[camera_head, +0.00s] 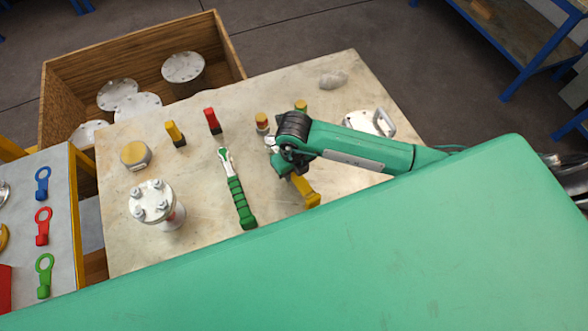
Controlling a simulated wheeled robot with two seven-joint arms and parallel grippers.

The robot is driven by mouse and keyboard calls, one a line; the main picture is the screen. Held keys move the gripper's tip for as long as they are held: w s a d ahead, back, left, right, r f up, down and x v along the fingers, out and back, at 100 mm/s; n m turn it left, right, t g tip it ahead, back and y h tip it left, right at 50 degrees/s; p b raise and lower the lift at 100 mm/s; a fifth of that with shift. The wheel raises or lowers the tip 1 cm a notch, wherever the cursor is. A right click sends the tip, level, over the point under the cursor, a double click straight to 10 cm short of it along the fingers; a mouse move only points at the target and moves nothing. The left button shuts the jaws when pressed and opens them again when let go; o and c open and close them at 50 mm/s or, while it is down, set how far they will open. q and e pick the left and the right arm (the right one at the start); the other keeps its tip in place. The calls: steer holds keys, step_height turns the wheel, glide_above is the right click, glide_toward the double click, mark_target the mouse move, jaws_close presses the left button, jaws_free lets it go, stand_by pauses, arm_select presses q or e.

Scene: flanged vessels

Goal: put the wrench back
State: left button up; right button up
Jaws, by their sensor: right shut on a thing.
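My right gripper (285,165) is over the middle of the pale table. It is shut on a wrench with a yellow handle (307,193); the handle sticks out below the gripper, and a grey metal end (270,142) shows at its upper left. The wrist hides the wrench's middle, and I cannot tell if it touches the table. A green-handled wrench (240,200) lies on the table to the left, apart from the gripper. My left gripper is not in view.
A flanged vessel (153,203) stands at the table's left, near a round yellowish piece (135,155). Yellow (174,133) and red (212,120) pieces stand behind. A wooden crate (70,75) holds flanged discs. A grey side board (60,240) carries coloured ring pieces. A handled plate (370,122) lies right.

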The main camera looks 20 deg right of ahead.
steer(key=shift+f, duration=0.35)
steer(key=o, duration=1.6)
steer(key=shift+o, duration=0.2)
steer(key=shift+r+p, duration=2.15)
steer(key=shift+r, duration=1.4)
steer(key=shift+f, duration=0.1)
